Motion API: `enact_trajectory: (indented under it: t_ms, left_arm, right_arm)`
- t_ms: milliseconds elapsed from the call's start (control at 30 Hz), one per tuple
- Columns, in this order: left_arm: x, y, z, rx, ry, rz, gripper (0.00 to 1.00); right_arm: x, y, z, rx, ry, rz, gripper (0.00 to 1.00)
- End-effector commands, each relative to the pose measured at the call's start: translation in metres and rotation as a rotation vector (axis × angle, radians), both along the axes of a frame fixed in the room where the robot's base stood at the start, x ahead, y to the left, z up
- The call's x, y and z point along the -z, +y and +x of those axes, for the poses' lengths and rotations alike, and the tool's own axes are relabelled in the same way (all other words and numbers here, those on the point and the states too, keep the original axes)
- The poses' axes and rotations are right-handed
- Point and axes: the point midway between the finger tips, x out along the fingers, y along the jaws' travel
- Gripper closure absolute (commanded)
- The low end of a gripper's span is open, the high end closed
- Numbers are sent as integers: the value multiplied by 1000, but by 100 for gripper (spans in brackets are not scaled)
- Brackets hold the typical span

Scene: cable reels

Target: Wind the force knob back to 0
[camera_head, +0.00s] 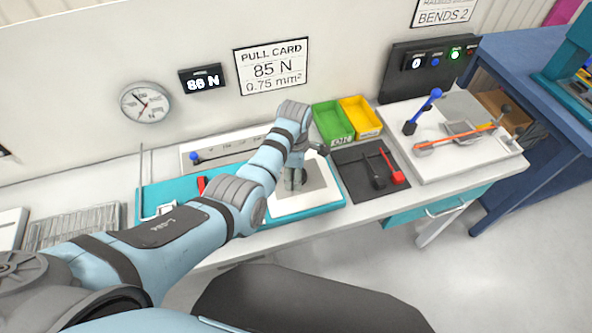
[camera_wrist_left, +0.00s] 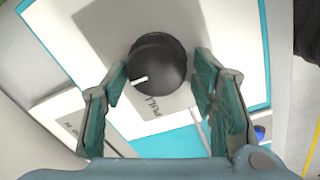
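The force knob (camera_wrist_left: 157,68) is round and black with a white pointer mark at its lower left in the left wrist view. It sits on a pale plate (camera_wrist_left: 215,20), with the word "PULL" beside it. My left gripper (camera_wrist_left: 160,70) is open, with one finger on each side of the knob and small gaps showing. In the head view, my left gripper (camera_head: 296,178) points down over the plate on the teal base (camera_head: 150,192) and hides the knob. The force display (camera_head: 201,79) seems to read 85 N. My right gripper is out of view.
A round gauge (camera_head: 146,102) and a pull card (camera_head: 272,67) reading 85 N, 0.75 mm² are on the back wall. Green (camera_head: 332,122) and yellow (camera_head: 360,117) bins stand behind. A black mat (camera_head: 355,163) with red and black tools lies right of the gripper.

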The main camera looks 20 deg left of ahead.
Motion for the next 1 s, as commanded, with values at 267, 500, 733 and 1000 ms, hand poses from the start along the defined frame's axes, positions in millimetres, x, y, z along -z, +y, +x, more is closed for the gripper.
enact_trajectory:
  t_ms: [267,500,733,1000]
  left_arm:
    - [-1,-2,2,3,-4,-2,37]
    - [-28,-2,2,2,-11,-5,37]
    - [-91,-1,-2,1,-10,-4,37]
    - [-121,-1,-5,1,-5,-4,37]
  right_arm:
    - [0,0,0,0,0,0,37]
    - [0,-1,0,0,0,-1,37]
    - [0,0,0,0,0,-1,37]
    - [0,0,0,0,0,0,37]
